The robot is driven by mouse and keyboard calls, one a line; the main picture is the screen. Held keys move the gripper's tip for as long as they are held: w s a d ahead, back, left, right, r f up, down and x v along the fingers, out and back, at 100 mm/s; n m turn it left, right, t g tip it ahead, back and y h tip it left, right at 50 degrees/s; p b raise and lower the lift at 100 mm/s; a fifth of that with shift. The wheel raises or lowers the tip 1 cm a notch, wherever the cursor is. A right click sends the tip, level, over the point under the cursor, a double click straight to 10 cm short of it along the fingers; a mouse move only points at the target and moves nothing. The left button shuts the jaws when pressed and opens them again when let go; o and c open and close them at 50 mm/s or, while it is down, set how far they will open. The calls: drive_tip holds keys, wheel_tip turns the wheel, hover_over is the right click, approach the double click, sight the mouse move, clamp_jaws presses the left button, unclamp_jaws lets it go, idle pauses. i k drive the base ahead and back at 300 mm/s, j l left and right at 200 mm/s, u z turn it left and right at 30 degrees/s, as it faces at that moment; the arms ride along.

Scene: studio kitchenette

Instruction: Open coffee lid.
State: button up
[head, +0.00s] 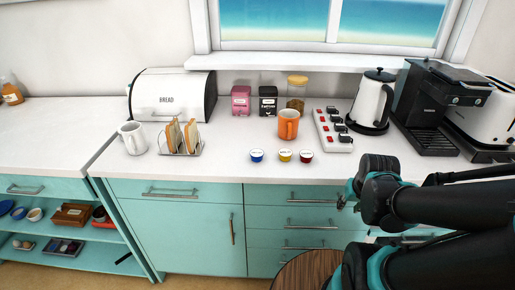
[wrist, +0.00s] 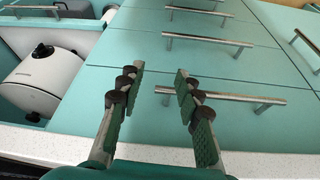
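A black coffee machine (head: 428,107) stands at the right end of the counter in the head view. Its flat dark top (head: 455,73) lies over the body and looks closed, though the lid's edge is hard to make out. My gripper (wrist: 159,75) is open and empty in the wrist view, with its two fingers apart in front of teal drawer fronts. In the head view my arm is at the lower right, in front of the drawers and well below the coffee machine. The gripper does not touch the machine.
A kettle (head: 371,103) stands left of the machine and a white appliance (head: 487,113) right of it. A power strip (head: 333,129), an orange mug (head: 288,124) and blue (head: 257,155), yellow (head: 285,155) and red (head: 306,156) capsules are on the counter. Drawer handles (wrist: 220,95) stick out.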

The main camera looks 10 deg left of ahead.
sight(466, 78)
drive_tip(key=j+z, duration=0.15)
drive_tip(key=j, duration=0.5)
drive_tip(key=k+j+z, duration=0.1)
drive_tip(key=j, duration=0.55)
drive_tip(key=k, duration=0.05)
